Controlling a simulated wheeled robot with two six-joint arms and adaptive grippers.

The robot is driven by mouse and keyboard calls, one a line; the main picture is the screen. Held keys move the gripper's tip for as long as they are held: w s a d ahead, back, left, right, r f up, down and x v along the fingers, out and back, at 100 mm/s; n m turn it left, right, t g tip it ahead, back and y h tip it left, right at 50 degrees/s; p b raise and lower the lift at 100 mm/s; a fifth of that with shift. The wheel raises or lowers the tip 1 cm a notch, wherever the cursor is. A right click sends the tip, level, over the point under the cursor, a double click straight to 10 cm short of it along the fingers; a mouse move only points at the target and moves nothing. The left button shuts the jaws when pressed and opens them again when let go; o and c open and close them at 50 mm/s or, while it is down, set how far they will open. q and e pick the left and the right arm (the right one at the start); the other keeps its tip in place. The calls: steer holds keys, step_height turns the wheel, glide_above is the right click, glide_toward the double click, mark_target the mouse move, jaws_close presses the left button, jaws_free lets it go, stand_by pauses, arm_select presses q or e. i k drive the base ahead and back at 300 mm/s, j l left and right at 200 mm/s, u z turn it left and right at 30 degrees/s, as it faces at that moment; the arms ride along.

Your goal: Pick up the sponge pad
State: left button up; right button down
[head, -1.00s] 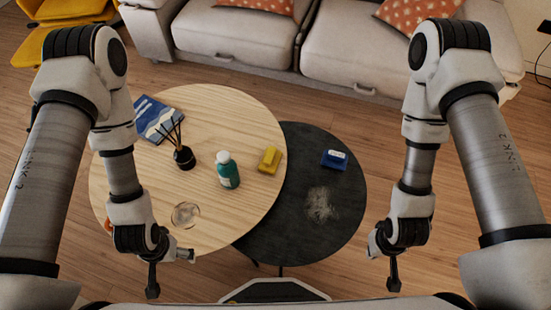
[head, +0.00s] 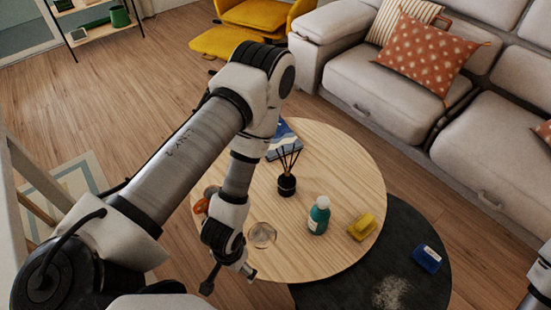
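A yellow block (head: 361,226) with a raised part on top, which looks like a sponge pad, lies near the right edge of the round wooden table (head: 340,160). A blue block (head: 427,258) with a white label lies on the lower dark round table (head: 425,220); I cannot tell whether it is a pad too. My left gripper (head: 229,280) is open and empty near the wooden table's front left edge, well left of both blocks. Only a piece of my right arm shows at the right edge; its gripper is out of view.
A green bottle (head: 319,216) stands left of the yellow block. A reed diffuser (head: 287,184), a clear glass dish (head: 262,235) and a blue book (head: 284,140) are on the wooden table. A pale powdery patch (head: 390,293) marks the dark table. A sofa (head: 400,90) stands behind.

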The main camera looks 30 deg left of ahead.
mark_target(360, 228)
steer(key=l, duration=0.6)
steer(key=i+l, duration=0.2)
steer(key=l, duration=0.15)
steer(key=i+l, duration=0.15)
steer(key=l, duration=0.2)
